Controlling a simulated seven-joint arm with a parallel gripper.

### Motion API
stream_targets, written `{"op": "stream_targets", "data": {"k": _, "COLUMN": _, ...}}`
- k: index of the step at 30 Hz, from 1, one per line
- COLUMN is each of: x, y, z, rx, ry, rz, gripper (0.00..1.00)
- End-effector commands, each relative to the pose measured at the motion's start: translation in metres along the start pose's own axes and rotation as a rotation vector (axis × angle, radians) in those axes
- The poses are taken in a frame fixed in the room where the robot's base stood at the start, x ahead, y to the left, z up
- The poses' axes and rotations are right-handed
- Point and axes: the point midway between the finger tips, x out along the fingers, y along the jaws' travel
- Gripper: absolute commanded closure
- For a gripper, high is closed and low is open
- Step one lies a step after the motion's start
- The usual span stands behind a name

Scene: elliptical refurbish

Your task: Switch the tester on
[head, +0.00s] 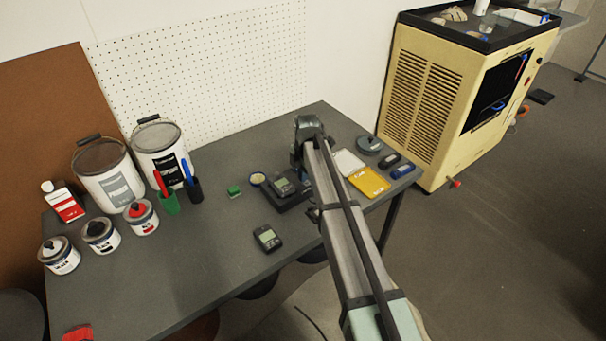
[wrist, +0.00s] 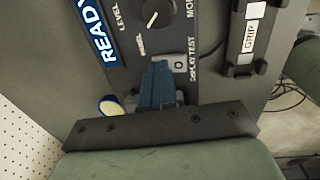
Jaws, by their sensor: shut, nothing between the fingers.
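A dark box-shaped unit, apparently the tester, lies under my gripper in the wrist view; its panel (wrist: 125,50) has a round knob (wrist: 155,12) and partly hidden white lettering, including "LEVEL" and "DISPLAY TEST". A blue "READY" label (wrist: 92,35) runs along its edge. My gripper (wrist: 160,66) is shut and empty, its blue-grey fingers over the panel below the knob and beside a small light square (wrist: 180,64). The fingers hide part of the panel; contact cannot be told. In the head view the unit (head: 288,190) is on the table, partly behind my arm.
A black bar marked "GRIP" (wrist: 246,40) lies right of the panel. A yellow-and-blue roll (wrist: 111,108) is nearby. On the table (head: 215,250) are a handheld meter (head: 267,238), a green block (head: 234,191), a yellow item (head: 369,181) and paint cans (head: 108,175).

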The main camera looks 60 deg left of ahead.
Motion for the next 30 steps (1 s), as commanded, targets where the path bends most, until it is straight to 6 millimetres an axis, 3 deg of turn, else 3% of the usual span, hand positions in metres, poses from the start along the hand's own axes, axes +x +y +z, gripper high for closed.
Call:
{"op": "stream_targets", "data": {"k": 9, "x": 0.0, "y": -0.017, "z": 0.0, "rx": 0.002, "ry": 0.001, "rz": -0.012, "gripper": 1.0}}
{"op": "stream_targets", "data": {"k": 22, "x": -0.004, "y": -0.016, "z": 0.0, "rx": 0.001, "ry": 0.001, "rz": -0.008, "gripper": 1.0}}
{"op": "stream_targets", "data": {"k": 26, "x": -0.015, "y": -0.017, "z": 0.0, "rx": 0.001, "ry": 0.001, "rz": -0.009, "gripper": 1.0}}
{"op": "stream_targets", "data": {"k": 30, "x": -0.038, "y": -0.018, "z": 0.0, "rx": 0.001, "ry": 0.0, "rz": -0.008, "gripper": 1.0}}
